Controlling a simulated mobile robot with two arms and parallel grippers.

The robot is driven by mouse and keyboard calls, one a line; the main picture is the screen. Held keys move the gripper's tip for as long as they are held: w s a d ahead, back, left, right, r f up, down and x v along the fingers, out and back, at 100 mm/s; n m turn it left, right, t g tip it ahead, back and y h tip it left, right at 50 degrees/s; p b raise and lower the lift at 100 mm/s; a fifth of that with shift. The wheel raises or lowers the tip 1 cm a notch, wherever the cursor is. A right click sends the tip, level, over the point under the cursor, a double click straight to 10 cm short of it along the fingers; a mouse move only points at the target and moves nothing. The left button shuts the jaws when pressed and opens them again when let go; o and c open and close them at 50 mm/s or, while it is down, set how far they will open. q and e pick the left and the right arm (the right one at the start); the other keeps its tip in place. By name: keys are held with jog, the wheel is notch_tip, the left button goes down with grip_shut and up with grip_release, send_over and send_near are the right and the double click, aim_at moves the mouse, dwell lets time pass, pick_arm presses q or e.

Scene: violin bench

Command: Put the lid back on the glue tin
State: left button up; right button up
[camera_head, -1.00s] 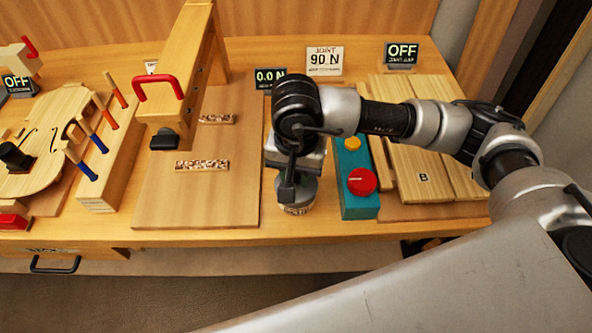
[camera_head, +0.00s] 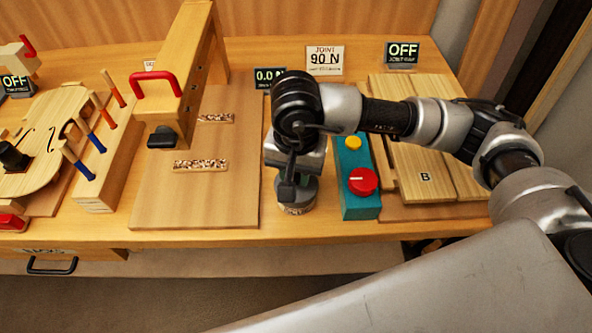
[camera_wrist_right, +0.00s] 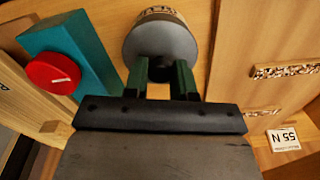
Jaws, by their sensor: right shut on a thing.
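The glue tin (camera_head: 297,209) stands near the front edge of the bench, with its label showing below my right gripper. The round dark grey lid (camera_head: 307,188) is over the tin's top, roughly level and lined up with it. In the right wrist view the lid (camera_wrist_right: 178,48) hides most of the tin (camera_wrist_right: 158,12). My right gripper (camera_head: 290,185) is above the lid, fingers pointing down. Its two green fingers (camera_wrist_right: 162,78) are shut on the lid's knob. I cannot tell whether the lid is fully seated or slightly above the rim. My left gripper is not in view.
A teal box (camera_head: 358,196) with a red knob (camera_head: 362,181) stands close right of the tin. A wooden board (camera_head: 225,215) lies to the left, under a wooden arm with a red handle (camera_head: 155,83). Wooden panels (camera_head: 425,185) lie at right.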

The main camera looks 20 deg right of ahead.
dwell(0.3)
jog(key=o, duration=1)
jog(key=shift+o, duration=0.3)
jog(key=o, duration=0.4)
jog(key=shift+r+p, duration=1.25)
jog(key=shift+r, duration=2.3)
grip_shut()
